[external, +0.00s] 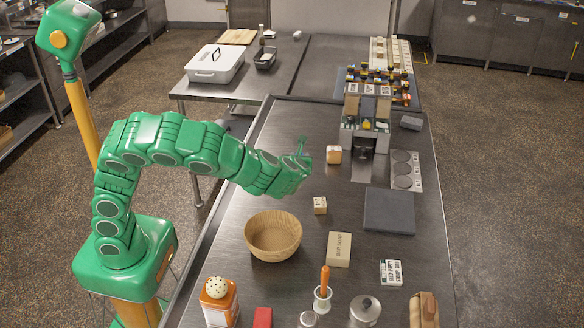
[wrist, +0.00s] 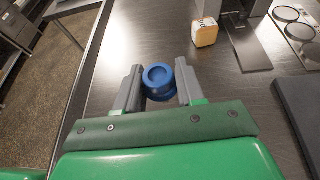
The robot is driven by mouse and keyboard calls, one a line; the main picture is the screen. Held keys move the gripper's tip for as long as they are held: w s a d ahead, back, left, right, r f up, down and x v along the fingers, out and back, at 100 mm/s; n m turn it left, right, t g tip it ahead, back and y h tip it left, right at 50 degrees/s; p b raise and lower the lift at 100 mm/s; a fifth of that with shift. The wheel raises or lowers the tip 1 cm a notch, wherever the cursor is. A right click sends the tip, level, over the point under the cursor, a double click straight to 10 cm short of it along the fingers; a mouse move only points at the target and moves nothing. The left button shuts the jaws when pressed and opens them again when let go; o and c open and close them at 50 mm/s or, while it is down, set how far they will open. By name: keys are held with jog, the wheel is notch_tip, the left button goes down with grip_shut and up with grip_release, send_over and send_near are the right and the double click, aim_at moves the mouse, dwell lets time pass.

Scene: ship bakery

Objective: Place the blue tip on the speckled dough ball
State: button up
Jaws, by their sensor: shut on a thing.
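The blue tip (wrist: 158,76) is a round blue piece with a hollow top. It sits between the two grey fingers of my gripper (wrist: 159,86) in the wrist view, and my gripper is shut on it. In the external view my gripper (external: 303,156) is over the left part of the steel table, behind the wooden bowl; the blue tip cannot be made out there. The speckled dough ball (external: 216,287) is pale with dark dots and rests on top of an orange and white container (external: 221,308) at the front left. It is out of the wrist view.
A wooden bowl (external: 273,236) stands between my gripper and the dough ball. An orange-handled tool (external: 323,290), jars and a cream block (external: 339,249) stand nearby. A small orange-sided block (external: 333,154) and a dark slab (external: 389,210) lie to the right.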

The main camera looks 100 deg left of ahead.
jog(key=shift+s+d+r, duration=0.1)
jog(key=shift+s, duration=0.05)
jog(key=s+d+r+m+t, duration=0.1)
jog(key=s+d+r, duration=0.15)
jog(key=d, duration=0.75)
jog(key=s+d+r+m+t, duration=0.1)
jog(key=d+r, duration=0.3)
jog(key=d, duration=0.5)
jog(key=s+d+r+m+t, duration=0.1)
jog(key=d+r+t, duration=0.15)
jog(key=d, duration=0.75)
jog(key=s+d+r+m+t+h, duration=0.1)
jog(key=s+d+r+m+t, duration=0.15)
jog(key=s+d, duration=0.65)
jog(key=s+d+r+m+t+h, duration=0.1)
jog(key=s+d+r, duration=0.3)
jog(key=s+d, duration=0.5)
send_over(215, 282)
jog(key=s, duration=0.1)
jog(key=f, duration=0.8)
jog(key=shift+a+f, duration=0.2)
jog(key=shift+w+d+f, duration=0.2)
jog(key=shift+w+f, duration=0.25)
jog(key=shift+f, duration=1.7)
